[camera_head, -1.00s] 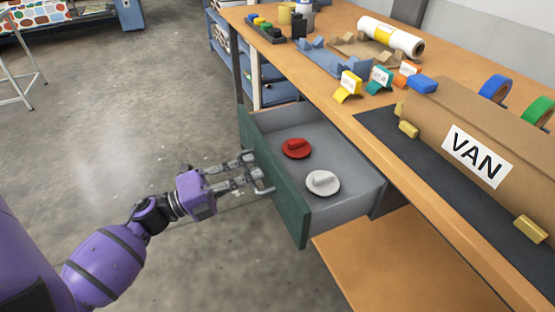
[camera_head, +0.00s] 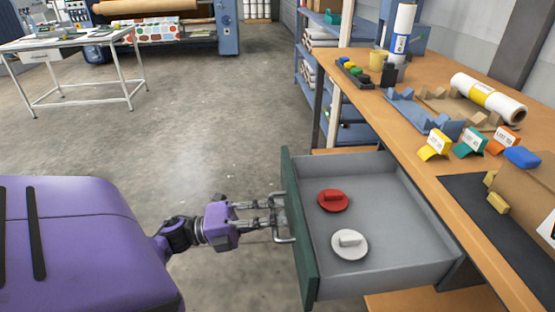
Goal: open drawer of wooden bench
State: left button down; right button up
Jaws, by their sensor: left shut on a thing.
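The wooden bench (camera_head: 440,175) runs along the right side. Its grey drawer (camera_head: 385,215) stands pulled out, with a dark green front panel (camera_head: 299,232) facing left. A red round piece (camera_head: 332,200) and a white round piece (camera_head: 349,244), each with a grip on top, lie inside. My left gripper (camera_head: 279,219) is at the metal handle (camera_head: 284,238) on the panel's outer face and is shut on it. The fingers hide part of the handle. My right gripper is not in view.
On the bench top are yellow, teal and orange labelled stands (camera_head: 470,143), a white roll (camera_head: 488,98), a blue holder (camera_head: 425,113) and a cardboard box (camera_head: 525,195). A white-framed table (camera_head: 75,42) stands at the far left. The floor left of the drawer is clear.

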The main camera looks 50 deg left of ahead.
pick_arm(q)
jog(key=c, duration=1.8)
grip_release()
jog(key=shift+f, duration=0.1)
jog(key=v, duration=1.2)
